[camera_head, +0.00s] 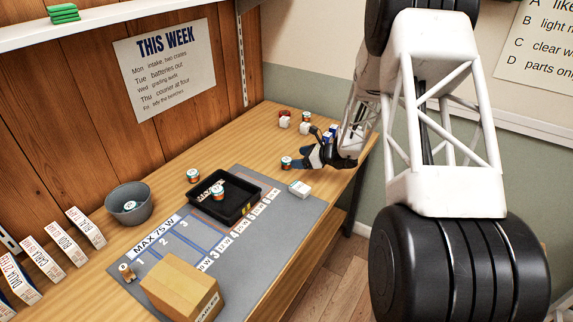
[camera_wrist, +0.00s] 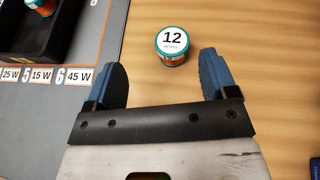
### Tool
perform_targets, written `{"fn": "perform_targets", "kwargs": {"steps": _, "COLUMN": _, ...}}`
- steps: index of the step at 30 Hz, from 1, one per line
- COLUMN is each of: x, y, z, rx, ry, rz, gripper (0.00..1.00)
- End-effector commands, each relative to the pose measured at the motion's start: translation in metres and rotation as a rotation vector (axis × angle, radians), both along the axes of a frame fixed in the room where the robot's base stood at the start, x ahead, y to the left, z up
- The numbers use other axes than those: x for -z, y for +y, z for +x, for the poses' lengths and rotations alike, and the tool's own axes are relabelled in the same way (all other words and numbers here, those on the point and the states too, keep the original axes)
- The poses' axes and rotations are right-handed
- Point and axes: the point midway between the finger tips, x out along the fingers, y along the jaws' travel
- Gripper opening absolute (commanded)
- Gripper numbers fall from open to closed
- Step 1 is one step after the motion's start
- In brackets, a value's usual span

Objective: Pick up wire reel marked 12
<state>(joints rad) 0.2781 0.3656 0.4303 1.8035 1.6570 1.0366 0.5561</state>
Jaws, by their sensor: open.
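The wire reel marked 12 (camera_wrist: 172,46) stands upright on the wooden table, its white top label facing up and its side teal and orange. In the head view the reel (camera_head: 286,163) is near the table's right part, beside my gripper's tips. My gripper (camera_wrist: 164,82) is open and empty, its two blue fingers apart. In the wrist view the reel lies just beyond the fingertips, nearer the right finger, not between them. In the head view my gripper (camera_head: 298,162) is low over the table.
Another reel (camera_head: 193,175) stands left of the tray. Small red, white and blue items (camera_head: 284,122) stand behind my gripper.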

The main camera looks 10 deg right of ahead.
Motion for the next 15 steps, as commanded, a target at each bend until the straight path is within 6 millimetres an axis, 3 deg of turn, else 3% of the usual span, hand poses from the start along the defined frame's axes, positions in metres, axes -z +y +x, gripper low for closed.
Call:
{"fn": "perform_targets", "kwargs": {"steps": 5, "x": 0.0143, "y": -0.0088, "z": 0.0091, "rx": 0.043, "ry": 0.017, "rz": 0.032, "gripper": 0.79}}
{"fn": "perform_targets", "kwargs": {"steps": 15, "x": 0.0157, "y": -0.0095, "z": 0.0101, "rx": 0.049, "ry": 0.018, "rz": 0.035, "gripper": 0.79}}
